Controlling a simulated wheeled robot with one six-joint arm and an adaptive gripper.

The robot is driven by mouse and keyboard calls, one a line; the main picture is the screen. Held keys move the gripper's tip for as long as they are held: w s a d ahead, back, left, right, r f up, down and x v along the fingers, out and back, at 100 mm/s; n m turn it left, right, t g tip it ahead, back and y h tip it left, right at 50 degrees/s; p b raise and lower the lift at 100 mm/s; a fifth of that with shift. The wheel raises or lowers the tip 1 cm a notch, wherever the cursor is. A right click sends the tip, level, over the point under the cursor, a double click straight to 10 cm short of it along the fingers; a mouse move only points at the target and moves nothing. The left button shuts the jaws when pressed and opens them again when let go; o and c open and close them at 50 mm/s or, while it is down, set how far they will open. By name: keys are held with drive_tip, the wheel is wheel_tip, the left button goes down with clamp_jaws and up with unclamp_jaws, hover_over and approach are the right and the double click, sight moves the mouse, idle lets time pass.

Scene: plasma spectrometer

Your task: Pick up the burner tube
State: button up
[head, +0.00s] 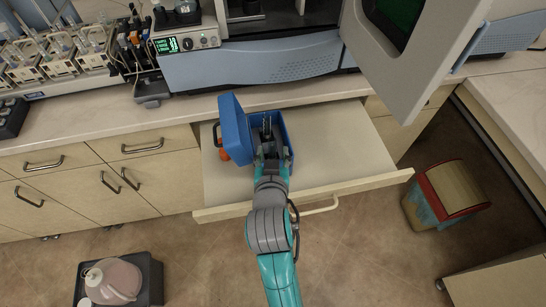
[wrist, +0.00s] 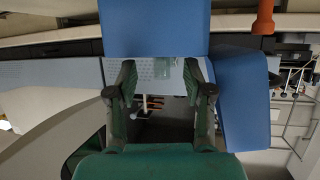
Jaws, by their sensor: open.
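A blue case (head: 234,128) stands with its lid raised in the open drawer; it fills the top and right of the wrist view (wrist: 153,28). My gripper (head: 267,138) is over the case's open inside. In the wrist view my gripper (wrist: 159,75) has its two dark fingers spread apart, with nothing clearly held between them. A small pale, see-through piece, perhaps the burner tube (wrist: 165,63), shows beyond the fingertips at the case's edge. Its full shape is hidden, and I cannot tell whether a finger touches it.
The open drawer (head: 345,150) has bare room right of the case. An orange part (head: 224,155) sits at the case's left side. The spectrometer (head: 255,68) stands on the counter behind, its grey door (head: 400,85) swung open at the upper right. A bin (head: 445,195) is on the floor.

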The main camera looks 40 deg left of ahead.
sight(272, 149)
drive_tip(key=x, duration=0.4)
drive_tip(key=shift+w+a+f, duration=0.15)
drive_tip(key=shift+a+f, duration=0.1)
drive_tip(key=shift+f, duration=0.15)
clamp_jaws()
